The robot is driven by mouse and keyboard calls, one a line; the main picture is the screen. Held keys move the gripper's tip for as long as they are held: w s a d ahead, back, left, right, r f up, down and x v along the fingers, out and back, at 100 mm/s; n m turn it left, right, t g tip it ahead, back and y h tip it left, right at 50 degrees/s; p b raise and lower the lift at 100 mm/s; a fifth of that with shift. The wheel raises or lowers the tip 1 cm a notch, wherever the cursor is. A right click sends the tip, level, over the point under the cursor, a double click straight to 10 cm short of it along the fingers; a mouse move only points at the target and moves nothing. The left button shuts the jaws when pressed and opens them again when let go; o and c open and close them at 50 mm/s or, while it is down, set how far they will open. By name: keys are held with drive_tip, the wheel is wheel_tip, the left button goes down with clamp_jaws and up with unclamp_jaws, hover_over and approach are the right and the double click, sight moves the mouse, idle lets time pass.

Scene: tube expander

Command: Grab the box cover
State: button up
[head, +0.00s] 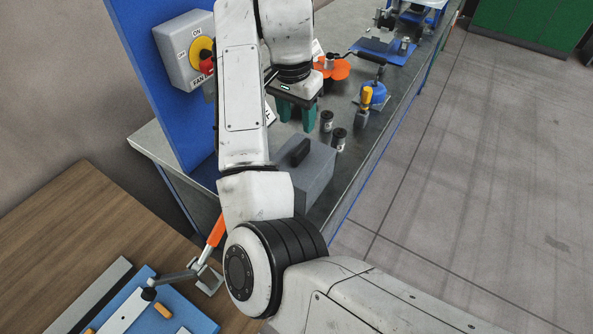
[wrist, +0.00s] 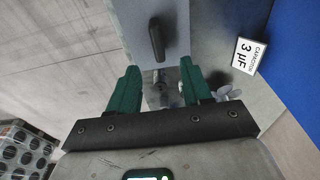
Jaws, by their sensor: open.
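The box cover is a grey box-like piece (head: 313,178) with a black handle on top (head: 299,152), on the metal workbench. In the head view my arm partly hides its left side. In the wrist view the grey cover (wrist: 178,25) is at the top centre, with the black handle (wrist: 157,40) upright in the picture. My gripper (head: 297,112) has green fingers and is open and empty, beyond the cover in the head view. In the wrist view my gripper (wrist: 160,78) has its fingers either side of the handle's line, with the handle just beyond the tips. They appear apart from it.
Two small dark cylinders (head: 338,140) stand right of the cover. A yellow-handled tool (head: 364,104) and orange part (head: 332,68) lie farther back. A blue panel (head: 150,60) with a fan switch (head: 192,55) borders the left. A capacitor label (wrist: 248,56) lies beside the cover.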

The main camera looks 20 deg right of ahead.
sight(300, 146)
drive_tip(key=f, duration=0.5)
drive_tip(key=shift+w+d+b, duration=0.15)
drive_tip(key=shift+d+b, duration=0.1)
drive_tip(key=shift+b, duration=0.15)
drive_tip(key=shift+w+d+f+p, duration=0.1)
drive_tip(key=shift+f+p, duration=0.15)
drive_tip(key=shift+f, duration=0.65)
drive_tip(key=shift+s+d+f+p, duration=0.15)
drive_tip(key=shift+f+p, duration=0.1)
drive_tip(key=shift+f, duration=0.65)
drive_tip(key=shift+w+d+f+p, duration=0.15)
drive_tip(key=shift+f+p, duration=0.1)
drive_tip(key=shift+f, duration=0.65)
drive_tip(key=shift+c, duration=0.4)
clamp_jaws()
